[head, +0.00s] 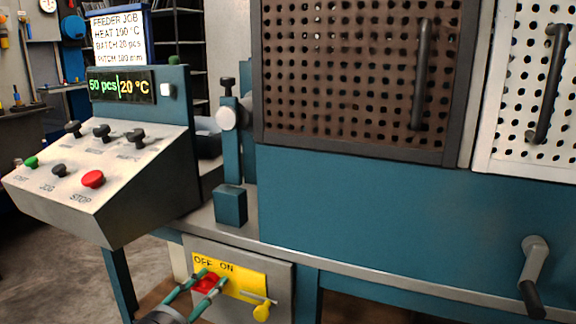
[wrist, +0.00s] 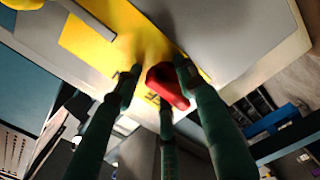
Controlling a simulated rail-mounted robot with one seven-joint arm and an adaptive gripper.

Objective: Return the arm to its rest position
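My gripper (head: 212,279) is low at the left of the machine, in front of the yellow OFF/ON plate (head: 245,284). Its green fingers stand around the red switch handle (head: 207,283), spread apart. In the wrist view the fingers (wrist: 158,80) reach toward the plate (wrist: 90,42), with the red handle (wrist: 168,86) between them. A gap shows between the left finger and the handle; the right finger overlaps it in the picture, so I cannot tell whether they touch. Most of my arm is out of view.
A sloped control console (head: 110,185) with knobs and a red STOP button (head: 93,179) overhangs at the left. A crank handle (head: 533,275) sticks out at the far right. The display (head: 122,86) reads 50 pcs, 20 °C.

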